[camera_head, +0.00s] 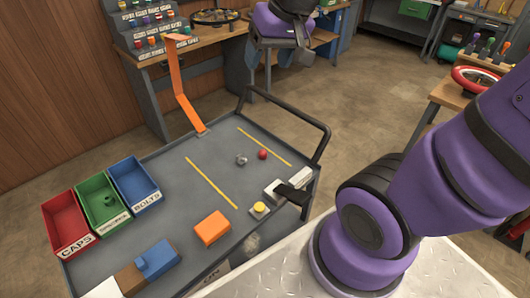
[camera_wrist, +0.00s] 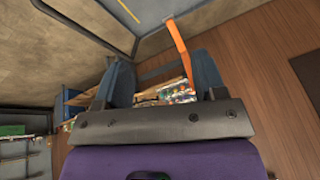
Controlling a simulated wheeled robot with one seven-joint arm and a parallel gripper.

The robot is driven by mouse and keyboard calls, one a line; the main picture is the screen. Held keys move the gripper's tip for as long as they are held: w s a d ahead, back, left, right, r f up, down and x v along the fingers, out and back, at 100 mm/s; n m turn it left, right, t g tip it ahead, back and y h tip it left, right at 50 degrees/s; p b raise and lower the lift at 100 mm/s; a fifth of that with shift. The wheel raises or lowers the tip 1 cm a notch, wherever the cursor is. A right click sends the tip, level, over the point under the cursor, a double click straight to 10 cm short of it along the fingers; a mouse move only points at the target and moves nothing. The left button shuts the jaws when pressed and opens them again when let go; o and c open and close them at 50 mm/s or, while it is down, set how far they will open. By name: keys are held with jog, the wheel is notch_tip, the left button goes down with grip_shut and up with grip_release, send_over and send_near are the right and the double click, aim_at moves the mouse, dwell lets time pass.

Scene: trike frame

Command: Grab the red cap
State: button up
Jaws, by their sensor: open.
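A small round red cap (camera_head: 263,154) lies on the grey cart top (camera_head: 170,195), between two yellow lines, in the head view. A small grey metal part (camera_head: 241,159) lies just left of it. My gripper (camera_head: 282,58) is at the top of the head view, well apart from the red cap. In the wrist view my gripper (camera_wrist: 163,80) shows its two fingers spread with nothing between them. The red cap cannot be made out in the wrist view. A red bin (camera_head: 66,222) labelled CAPS stands at the cart's left end.
A green bin (camera_head: 103,201) and a blue bin (camera_head: 134,183) stand beside the red one. An orange block (camera_head: 212,228), a yellow button (camera_head: 260,208) and a blue block (camera_head: 157,260) sit nearer. An orange strip (camera_head: 185,95) rises at the far edge; a black handle (camera_head: 300,116) rises at the right.

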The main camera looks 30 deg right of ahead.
jog(key=w+f+m, duration=0.1)
jog(key=w+f, duration=0.5)
jog(key=m+g+h, duration=0.2)
jog(key=m+g, duration=0.1)
jog(key=m, duration=0.1)
send_over(263, 151)
jog(key=s, duration=0.1)
jog(key=f, duration=3.1)
jog(key=shift+s+f, duration=0.15)
jog(key=shift+s, duration=0.05)
jog(key=shift+h, duration=0.3)
jog(key=shift+w+f, duration=0.25)
jog(key=shift+f, duration=0.8)
jog(key=shift+w+f, duration=0.2)
jog(key=shift+f, duration=0.85)
jog(key=shift+w+f, duration=0.25)
jog(key=shift+f, duration=0.8)
jog(key=c, duration=1)
